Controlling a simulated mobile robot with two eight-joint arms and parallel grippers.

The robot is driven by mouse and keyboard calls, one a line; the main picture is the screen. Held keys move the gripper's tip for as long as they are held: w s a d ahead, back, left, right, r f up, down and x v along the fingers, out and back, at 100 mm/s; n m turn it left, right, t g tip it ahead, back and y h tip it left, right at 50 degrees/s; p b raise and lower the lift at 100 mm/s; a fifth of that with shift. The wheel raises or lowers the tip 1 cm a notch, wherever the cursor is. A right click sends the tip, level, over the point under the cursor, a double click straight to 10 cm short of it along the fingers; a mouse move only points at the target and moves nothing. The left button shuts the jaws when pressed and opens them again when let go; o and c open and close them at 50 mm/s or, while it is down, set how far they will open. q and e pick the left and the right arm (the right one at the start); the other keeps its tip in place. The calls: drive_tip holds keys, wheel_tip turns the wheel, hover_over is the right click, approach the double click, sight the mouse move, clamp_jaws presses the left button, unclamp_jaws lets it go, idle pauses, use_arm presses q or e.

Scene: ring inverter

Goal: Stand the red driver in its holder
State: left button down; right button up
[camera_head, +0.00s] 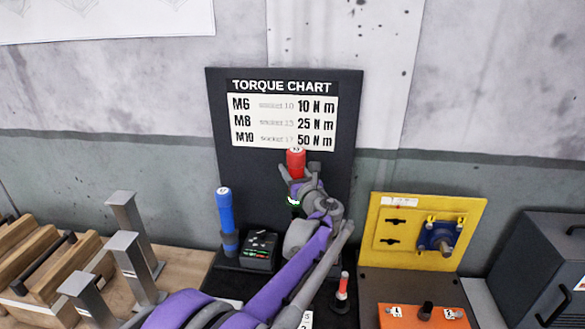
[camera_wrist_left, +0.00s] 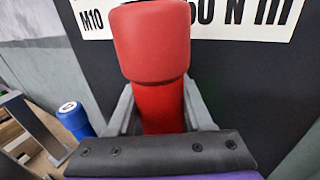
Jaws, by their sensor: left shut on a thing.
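The red driver (camera_head: 296,162) is upright in front of the dark torque chart board (camera_head: 225,150). My left gripper (camera_head: 298,178) is shut around the driver below its thick red top. In the left wrist view the red driver (camera_wrist_left: 155,50) stands between the two grey fingers (camera_wrist_left: 160,110). The driver's lower end is hidden behind my gripper and arm. A bit of green and white shows just under the gripper. The red driver's holder cannot be made out; my arm covers the middle of the dark base. My right gripper is not in view.
A blue driver (camera_head: 226,215) stands upright left of my arm, next to a black box with a display (camera_head: 259,250). A yellow panel (camera_head: 470,215), an orange box (camera_head: 405,316) and a dark cabinet (camera_head: 540,260) are farther right. Grey posts (camera_head: 135,250) stand left.

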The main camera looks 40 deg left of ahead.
use_arm(q)
wheel_tip(320, 180, down, 15)
drive_tip(key=b, duration=0.8)
drive_tip(key=shift+b, duration=0.3)
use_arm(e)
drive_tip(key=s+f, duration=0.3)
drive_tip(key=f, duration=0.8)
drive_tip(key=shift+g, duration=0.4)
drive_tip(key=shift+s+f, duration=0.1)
use_arm(q)
drive_tip(key=shift+c, duration=1.1)
unclamp_jaws()
drive_tip(key=shift+f, duration=0.15)
drive_tip(key=shift+d, duration=0.1)
